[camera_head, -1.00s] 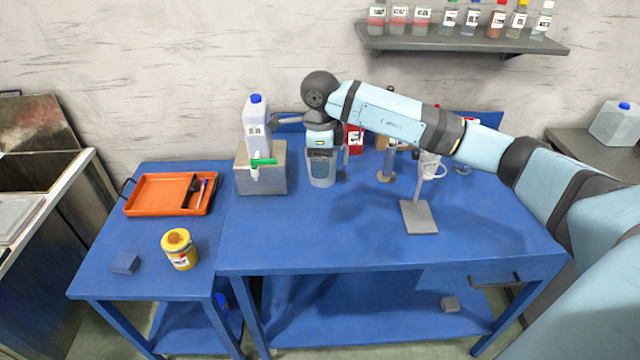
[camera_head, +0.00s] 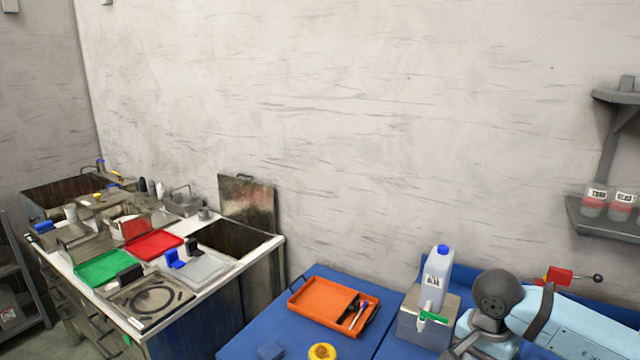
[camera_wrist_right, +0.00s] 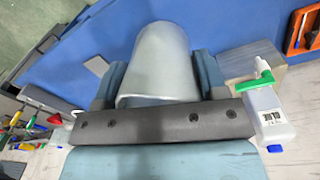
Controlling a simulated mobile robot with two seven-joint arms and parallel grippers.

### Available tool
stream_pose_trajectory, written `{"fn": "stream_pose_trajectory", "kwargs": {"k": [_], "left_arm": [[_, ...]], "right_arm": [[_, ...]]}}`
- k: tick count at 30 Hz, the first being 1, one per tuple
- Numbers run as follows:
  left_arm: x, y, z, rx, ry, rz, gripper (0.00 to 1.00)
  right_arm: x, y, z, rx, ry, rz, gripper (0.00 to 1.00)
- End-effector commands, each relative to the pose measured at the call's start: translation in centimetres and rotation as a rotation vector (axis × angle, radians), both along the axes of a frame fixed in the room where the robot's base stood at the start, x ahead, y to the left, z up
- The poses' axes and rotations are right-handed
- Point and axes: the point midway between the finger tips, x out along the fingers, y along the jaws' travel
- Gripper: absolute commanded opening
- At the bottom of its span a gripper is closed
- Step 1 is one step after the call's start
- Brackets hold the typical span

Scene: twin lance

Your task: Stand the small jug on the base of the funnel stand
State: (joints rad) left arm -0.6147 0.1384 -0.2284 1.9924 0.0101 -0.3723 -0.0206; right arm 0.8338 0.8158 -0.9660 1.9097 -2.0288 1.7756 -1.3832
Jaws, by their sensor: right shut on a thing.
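The small jug (camera_wrist_right: 160,55) is a translucent grey vessel in the right wrist view. My right gripper (camera_wrist_right: 161,80) is shut on it, with one dark finger on each side. In the head view the wrist of my right arm shows at the bottom right; the jug there is hidden or cut off. A grey flat plate on the blue table, which looks like the funnel stand's base (camera_wrist_right: 97,66), lies left of the jug in the right wrist view, apart from it. The funnel stand is outside the head view. My left gripper is not in view.
A white bottle with a blue cap (camera_head: 437,275) stands on a grey block (camera_head: 410,325), with a green tap in front. An orange tray (camera_head: 322,303) lies to its left on the blue table. A sink counter (camera_head: 262,250) stands further left.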

Motion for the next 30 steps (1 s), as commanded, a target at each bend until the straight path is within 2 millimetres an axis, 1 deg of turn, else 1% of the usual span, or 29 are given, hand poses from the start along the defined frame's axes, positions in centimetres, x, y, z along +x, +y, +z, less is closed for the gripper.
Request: {"fn": "stream_pose_trajectory", "kwargs": {"k": [1,6,9,12,15,18,28,29,30], "left_arm": [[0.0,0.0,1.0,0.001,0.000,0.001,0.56],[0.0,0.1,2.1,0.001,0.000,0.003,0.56],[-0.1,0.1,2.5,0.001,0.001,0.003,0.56],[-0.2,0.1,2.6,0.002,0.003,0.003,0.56],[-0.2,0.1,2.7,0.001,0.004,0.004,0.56],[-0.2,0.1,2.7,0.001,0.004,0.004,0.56],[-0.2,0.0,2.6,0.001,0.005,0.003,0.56],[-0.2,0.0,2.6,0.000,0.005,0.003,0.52],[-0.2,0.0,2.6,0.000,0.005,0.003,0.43]], "right_arm": [[-0.8,0.8,0.5,0.001,0.003,0.125,0.42],[-3.0,2.7,0.5,0.004,0.009,0.512,0.42],[-4.0,3.5,0.5,0.006,0.010,0.677,0.42],[-4.6,4.0,0.5,0.008,0.013,0.785,0.42],[-4.9,4.2,0.5,0.008,0.013,0.842,0.42],[-4.9,4.3,0.5,0.004,0.012,0.863,0.42],[-4.9,4.2,0.5,0.006,0.013,0.858,0.42],[-4.9,4.2,0.5,0.005,0.013,0.857,0.42],[-4.9,4.2,0.5,0.005,0.013,0.857,0.42]]}}
